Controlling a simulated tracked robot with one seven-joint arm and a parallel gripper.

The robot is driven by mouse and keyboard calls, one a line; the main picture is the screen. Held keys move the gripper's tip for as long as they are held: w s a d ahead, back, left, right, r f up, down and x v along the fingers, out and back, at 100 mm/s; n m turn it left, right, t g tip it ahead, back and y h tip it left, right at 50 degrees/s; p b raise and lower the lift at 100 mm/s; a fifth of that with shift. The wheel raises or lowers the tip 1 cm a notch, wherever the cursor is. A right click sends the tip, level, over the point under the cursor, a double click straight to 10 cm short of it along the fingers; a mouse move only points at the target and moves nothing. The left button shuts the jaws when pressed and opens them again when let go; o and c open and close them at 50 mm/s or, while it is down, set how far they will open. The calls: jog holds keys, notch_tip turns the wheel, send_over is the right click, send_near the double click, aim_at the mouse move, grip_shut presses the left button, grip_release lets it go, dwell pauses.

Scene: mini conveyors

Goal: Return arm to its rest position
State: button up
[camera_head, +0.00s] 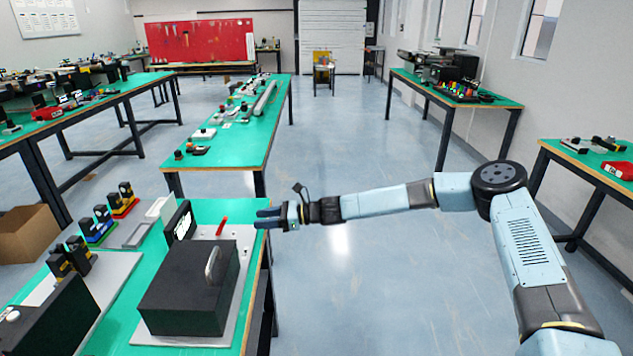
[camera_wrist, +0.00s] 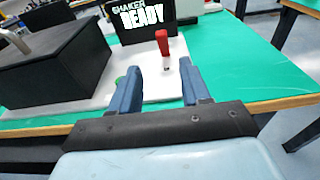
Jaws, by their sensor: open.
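My arm stretches from the right across the head view. My gripper (camera_head: 268,218) is at the right edge of the near green table (camera_head: 120,284), beside the shaker station. In the wrist view, the two blue fingers of my gripper (camera_wrist: 160,85) are apart with nothing held between them. Beyond the fingertips stands a small red-topped lever (camera_wrist: 163,45) with a white base. It also shows in the head view as a red piece (camera_head: 221,226). A screen (camera_wrist: 142,18) behind it reads "SHAKER READY".
A black box with a handle (camera_head: 190,290) stands on a grey plate on the near table. Coloured holders with black-capped pieces (camera_head: 100,220) are to its left. Another long green table (camera_head: 235,138) stands behind. The floor (camera_head: 400,270) under and around my arm is clear.

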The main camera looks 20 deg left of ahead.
jog(key=s+d+r+n+t+h, duration=0.3)
jog(key=d+r, duration=0.4)
jog(key=d, duration=0.6)
jog(key=s+d+r+n+t+h, duration=0.1)
jog(key=s+d+r+n+h, duration=0.35)
jog(key=d, duration=0.85)
jog(key=s+d+r+n+t+h, duration=0.2)
jog(key=d+r+n+h, duration=0.4)
jog(key=d+r, duration=0.5)
jog(key=s+d+r+t+h, duration=0.1)
jog(key=s+d+r, duration=0.3)
jog(key=s+d, duration=0.5)
jog(key=s+d+r+n+t+h, duration=0.1)
jog(key=s+d+r+t, duration=0.2)
jog(key=s+d, duration=0.6)
jog(key=d, duration=0.4)
jog(key=shift+s+d+r, duration=0.2)
jog(key=shift+d+r, duration=0.1)
jog(key=shift+r, duration=0.05)
